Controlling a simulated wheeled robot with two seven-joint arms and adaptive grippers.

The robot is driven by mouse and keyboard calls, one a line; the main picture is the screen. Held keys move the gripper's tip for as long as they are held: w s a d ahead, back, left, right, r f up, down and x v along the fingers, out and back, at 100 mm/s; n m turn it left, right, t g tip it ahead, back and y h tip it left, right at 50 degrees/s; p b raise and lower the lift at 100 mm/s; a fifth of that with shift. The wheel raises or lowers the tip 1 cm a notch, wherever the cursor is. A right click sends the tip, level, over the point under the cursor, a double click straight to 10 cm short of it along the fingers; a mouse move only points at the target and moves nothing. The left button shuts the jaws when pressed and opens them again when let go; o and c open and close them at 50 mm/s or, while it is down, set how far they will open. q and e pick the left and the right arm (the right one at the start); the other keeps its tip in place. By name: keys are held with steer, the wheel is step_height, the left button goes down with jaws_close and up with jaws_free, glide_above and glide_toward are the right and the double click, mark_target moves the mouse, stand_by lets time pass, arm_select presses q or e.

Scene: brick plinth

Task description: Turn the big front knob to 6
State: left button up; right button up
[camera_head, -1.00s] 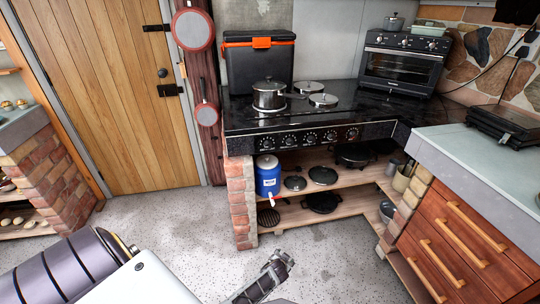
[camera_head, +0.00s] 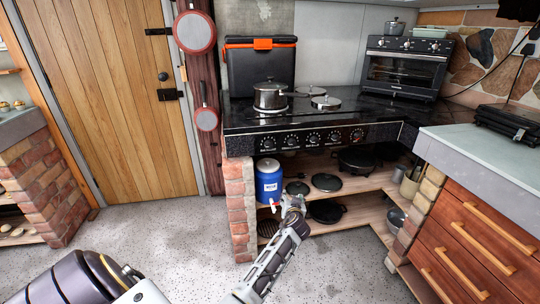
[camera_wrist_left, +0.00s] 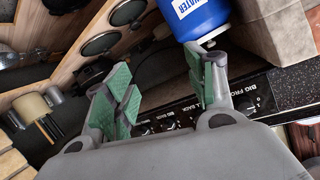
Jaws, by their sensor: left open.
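The stove's dark front panel carries a row of several black knobs (camera_head: 313,137) with white markings. Their labels are too small to read in the head view, so I cannot tell the big front knob or its setting there. In the left wrist view, a label beginning "BIG FRO" (camera_wrist_left: 247,104) shows on the panel, partly hidden behind the gripper. My left gripper (camera_head: 292,203) is below the panel, in front of the lower shelves, apart from the knobs. The left wrist view shows its green-padded fingers (camera_wrist_left: 165,88) open with nothing held. My right gripper is out of view.
A blue water container (camera_head: 268,182) stands on the shelf close behind the left gripper. A brick pillar (camera_head: 240,205) is left of it. Pans (camera_head: 326,182) lie on the shelves. A steel pot (camera_head: 270,95) stands on the stovetop. Wooden drawers (camera_head: 470,240) are at the right.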

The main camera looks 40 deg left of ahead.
arm_select(q)
steer(key=s+a+r+n+y+b, duration=0.1)
steer(key=a+r+n+y+b, duration=0.1)
steer(key=r, duration=0.6)
steer(key=s+a+r+n+y+b, duration=0.1)
steer(key=a+r+n+y+b, duration=0.2)
steer(key=r, duration=0.5)
steer(key=shift+a+r+n+b, duration=0.15)
steer(key=shift+a+n+b, duration=0.25)
steer(key=shift+a+b, duration=0.25)
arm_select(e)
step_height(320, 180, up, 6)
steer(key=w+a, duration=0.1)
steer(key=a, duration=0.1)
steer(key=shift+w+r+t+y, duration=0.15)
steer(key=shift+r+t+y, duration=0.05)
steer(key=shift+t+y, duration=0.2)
arm_select(q)
steer(key=shift+a, duration=0.1)
